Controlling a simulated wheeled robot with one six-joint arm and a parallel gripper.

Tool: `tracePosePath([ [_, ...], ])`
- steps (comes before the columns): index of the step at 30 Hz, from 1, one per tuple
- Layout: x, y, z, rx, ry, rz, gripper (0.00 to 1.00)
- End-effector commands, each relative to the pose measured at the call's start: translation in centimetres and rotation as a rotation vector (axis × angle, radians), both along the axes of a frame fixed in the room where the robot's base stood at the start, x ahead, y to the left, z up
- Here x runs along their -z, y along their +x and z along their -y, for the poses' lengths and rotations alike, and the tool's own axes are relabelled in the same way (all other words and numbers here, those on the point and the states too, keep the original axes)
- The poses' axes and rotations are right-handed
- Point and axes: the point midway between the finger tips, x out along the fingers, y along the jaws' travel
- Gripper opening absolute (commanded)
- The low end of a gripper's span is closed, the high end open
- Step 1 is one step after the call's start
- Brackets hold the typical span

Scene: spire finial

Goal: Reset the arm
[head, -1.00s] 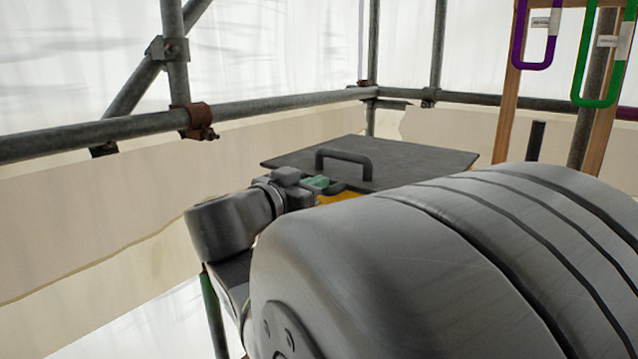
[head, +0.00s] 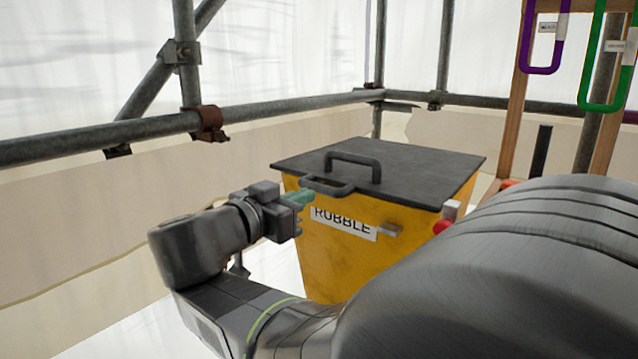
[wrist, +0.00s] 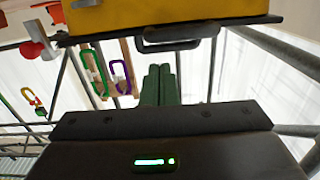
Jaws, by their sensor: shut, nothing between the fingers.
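My gripper (head: 300,199) is shut and empty, its green fingers together. In the head view it is at the front left of the yellow rubble bin, near the lid's front edge. The fingers also show in the wrist view (wrist: 160,86), side by side. My arm reaches across the lower part of the head view. I cannot tell from the head view whether the fingertips touch the bin's front handle (head: 327,186).
The yellow bin (head: 340,260) has a dark lid (head: 430,170) with a top handle. Scaffold tubes (head: 90,135) run behind and to the left. Purple (head: 541,50) and green (head: 603,75) carabiner-like loops hang at the upper right. A red knob (head: 441,227) sits at the bin's right.

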Motion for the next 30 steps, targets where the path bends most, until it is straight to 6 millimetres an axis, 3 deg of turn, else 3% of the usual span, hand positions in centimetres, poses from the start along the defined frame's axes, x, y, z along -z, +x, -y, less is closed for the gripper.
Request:
tracePosePath([
  [12, 1.3, -1.9, -1.4, 0.0, 0.0, 0.001, 0.0],
  [30, 0.9, -1.2, -0.8, 0.005, 0.002, 0.002, 0.0],
])
